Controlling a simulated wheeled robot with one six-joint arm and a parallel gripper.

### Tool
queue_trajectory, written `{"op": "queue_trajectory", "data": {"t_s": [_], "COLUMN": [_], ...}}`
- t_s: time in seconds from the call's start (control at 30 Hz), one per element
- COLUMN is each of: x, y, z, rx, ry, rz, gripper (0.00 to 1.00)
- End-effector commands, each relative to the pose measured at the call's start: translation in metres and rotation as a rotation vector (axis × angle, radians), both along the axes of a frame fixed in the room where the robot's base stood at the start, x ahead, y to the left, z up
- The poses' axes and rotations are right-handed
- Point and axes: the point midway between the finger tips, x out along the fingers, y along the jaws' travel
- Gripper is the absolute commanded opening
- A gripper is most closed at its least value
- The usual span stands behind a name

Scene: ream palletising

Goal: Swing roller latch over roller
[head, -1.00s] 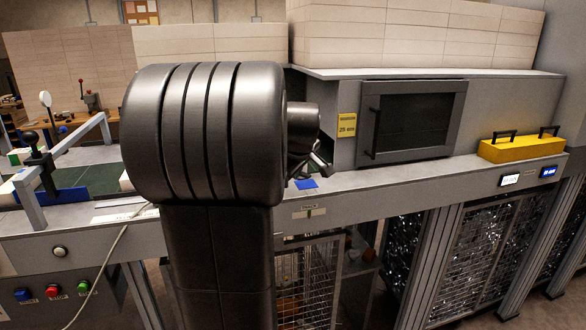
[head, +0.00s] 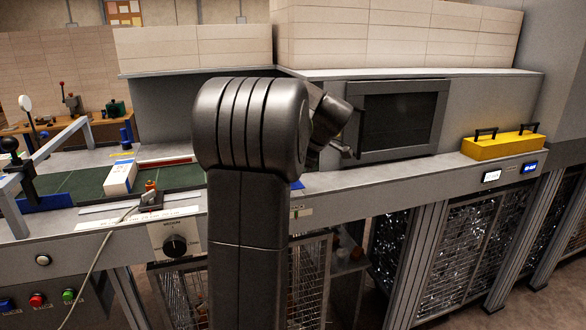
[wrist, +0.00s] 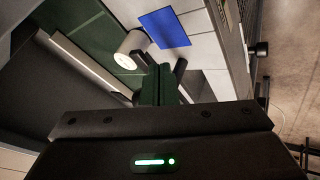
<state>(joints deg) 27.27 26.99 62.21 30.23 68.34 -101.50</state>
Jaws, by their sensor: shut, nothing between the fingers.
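In the wrist view my gripper (wrist: 158,85) is shut and empty, its dark green fingers together. A pale cylinder with a round end face (wrist: 130,57), which looks like the roller, lies just beyond and left of the fingertips. A short dark bar (wrist: 179,70) stands close to the right of the fingers; it may be the latch, but I cannot tell. I cannot tell whether the fingers touch either one. In the head view my arm hides the roller area, and my fingertips do not show there.
A blue sheet (wrist: 165,27) lies beyond the cylinder. In the head view, a white block (head: 120,177) sits on the green bed (head: 85,187). A dial (head: 175,244) is on the front panel. A dark-windowed box (head: 400,118) and a yellow case (head: 500,145) stand at right.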

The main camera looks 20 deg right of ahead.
Motion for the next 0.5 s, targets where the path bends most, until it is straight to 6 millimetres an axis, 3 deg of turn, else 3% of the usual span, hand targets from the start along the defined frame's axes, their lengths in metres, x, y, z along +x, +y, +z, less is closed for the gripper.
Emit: {"op": "queue_trajectory", "data": {"t_s": [0.5], "x": [0.032], "y": [-0.009], "z": [0.001], "rx": [0.0], "ry": [0.002], "rz": [0.463], "gripper": [0.0]}}
